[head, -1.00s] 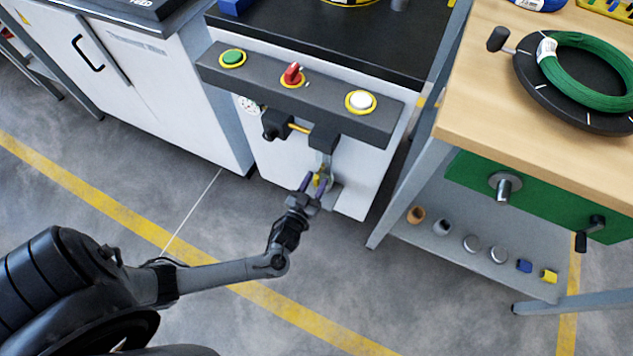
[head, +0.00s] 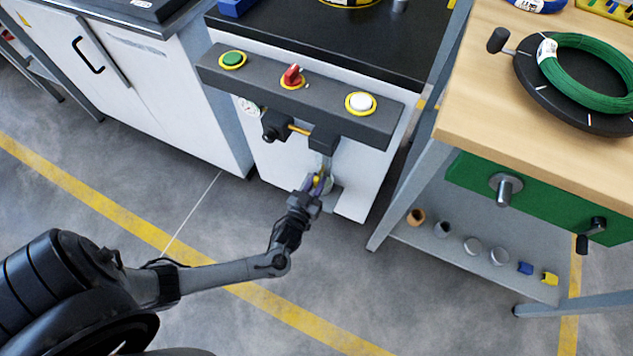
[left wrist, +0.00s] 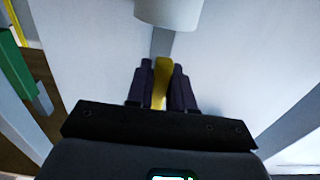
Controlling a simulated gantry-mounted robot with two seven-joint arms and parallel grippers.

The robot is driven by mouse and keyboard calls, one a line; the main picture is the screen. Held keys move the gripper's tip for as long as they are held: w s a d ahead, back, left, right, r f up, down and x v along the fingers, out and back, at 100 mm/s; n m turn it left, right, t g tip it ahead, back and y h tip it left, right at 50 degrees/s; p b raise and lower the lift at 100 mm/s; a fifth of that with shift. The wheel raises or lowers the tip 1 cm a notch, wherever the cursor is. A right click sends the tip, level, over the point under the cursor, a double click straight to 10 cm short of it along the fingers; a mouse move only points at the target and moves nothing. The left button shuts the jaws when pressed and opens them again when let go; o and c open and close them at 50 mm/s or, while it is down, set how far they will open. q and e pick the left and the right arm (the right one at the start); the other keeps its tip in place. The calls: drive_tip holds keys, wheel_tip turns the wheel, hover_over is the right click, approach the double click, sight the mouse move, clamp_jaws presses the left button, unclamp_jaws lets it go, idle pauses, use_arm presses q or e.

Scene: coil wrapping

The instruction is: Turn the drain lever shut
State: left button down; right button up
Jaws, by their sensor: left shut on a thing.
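The drain lever is a small yellow handle low on the front of the white cabinet, below the dark control bar. It shows in the left wrist view (left wrist: 161,80) as an upright yellow bar between two dark purple fingers. My left gripper (head: 315,184) is at the lever, and in the left wrist view its fingers (left wrist: 162,88) are closed around it. The fingers hide the sides of the lever. A pale cylinder (left wrist: 168,12) is just beyond the lever in that view. My right gripper is in neither view.
The control bar (head: 325,100) above has a green button (head: 232,58), a red switch (head: 292,75) and a white button (head: 361,101). A wooden bench (head: 480,110) with a green wire coil (head: 590,95) stands at right. The floor in front is clear.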

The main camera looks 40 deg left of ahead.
use_arm(q)
drive_tip(key=shift+n, duration=0.4)
drive_tip(key=shift+w+d+r+n+p, duration=0.1)
drive_tip(key=shift+d+r+n+p, duration=0.6)
drive_tip(key=shift+n, duration=1.9)
drive_tip(key=shift+w+d+n+p, duration=0.15)
drive_tip(key=shift+n+p, duration=1.2)
drive_tip(key=shift+n, duration=1.25)
drive_tip(key=shift+w+d+r+n+p, duration=0.1)
drive_tip(key=shift+d+r+n+p, duration=0.25)
drive_tip(key=shift+n+p, duration=1.45)
drive_tip(key=shift+n+b, duration=0.8)
drive_tip(key=shift+n, duration=0.1)
drive_tip(key=shift+a, duration=0.1)
drive_tip(key=c, duration=1.1)
unclamp_jaws()
